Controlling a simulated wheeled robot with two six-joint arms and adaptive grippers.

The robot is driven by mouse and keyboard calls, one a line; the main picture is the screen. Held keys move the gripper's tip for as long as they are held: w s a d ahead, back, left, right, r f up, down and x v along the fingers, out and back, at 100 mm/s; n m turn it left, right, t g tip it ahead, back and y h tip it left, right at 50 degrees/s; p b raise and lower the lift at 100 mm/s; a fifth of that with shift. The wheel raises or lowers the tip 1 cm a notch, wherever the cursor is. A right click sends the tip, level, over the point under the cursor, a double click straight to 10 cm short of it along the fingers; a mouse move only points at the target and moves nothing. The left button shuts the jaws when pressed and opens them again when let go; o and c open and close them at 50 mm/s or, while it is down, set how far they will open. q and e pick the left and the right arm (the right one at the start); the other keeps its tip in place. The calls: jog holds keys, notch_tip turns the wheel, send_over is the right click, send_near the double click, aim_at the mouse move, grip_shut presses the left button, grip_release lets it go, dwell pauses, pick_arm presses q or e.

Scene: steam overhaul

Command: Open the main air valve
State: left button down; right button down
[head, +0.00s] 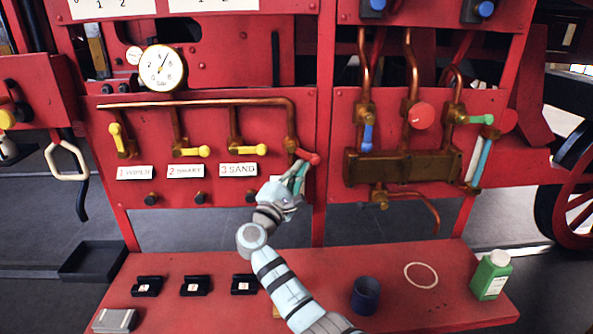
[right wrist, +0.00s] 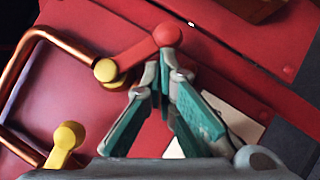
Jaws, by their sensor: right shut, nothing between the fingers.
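The red lever (head: 307,157), which I take for the main air valve, sits at the lower right end of the copper pipe on the red panel. It slants down to the right from its brass body. In the right wrist view the red lever (right wrist: 150,48) runs from a brass hub to a round red end. My right gripper (head: 302,168) is shut and empty, its fingertips right at the lever's outer end. In the right wrist view the closed fingertips (right wrist: 160,68) lie just below the round end; I cannot tell whether they touch it. My left gripper is not in view.
Yellow levers (head: 250,150) on the same pipe stand left of the red one, above white labels. A gauge (head: 162,68) is above. To the right are a brass manifold (head: 400,168) and a round red knob (head: 421,115). A blue cup (head: 365,295) and green bottle (head: 491,275) stand on the bench.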

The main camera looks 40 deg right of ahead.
jog(key=shift+s+d+r+n+t, duration=0.15)
jog(key=shift+d+n+t, duration=0.1)
jog(key=shift+n+t, duration=0.6)
jog(key=shift+s+d+r+n+t, duration=0.2)
jog(key=shift+n+t, duration=0.3)
jog(key=shift+n, duration=0.45)
jog(key=shift+s+d+r+n+t, duration=0.15)
jog(key=shift+n+t, duration=0.3)
jog(key=shift+n, duration=0.5)
jog(key=shift+s+d+r+n+t, duration=0.1)
jog(key=shift+d+r+n+t, duration=0.1)
jog(key=shift+n+t, duration=0.55)
jog(key=shift+n, duration=0.3)
jog(key=shift+f, duration=0.1)
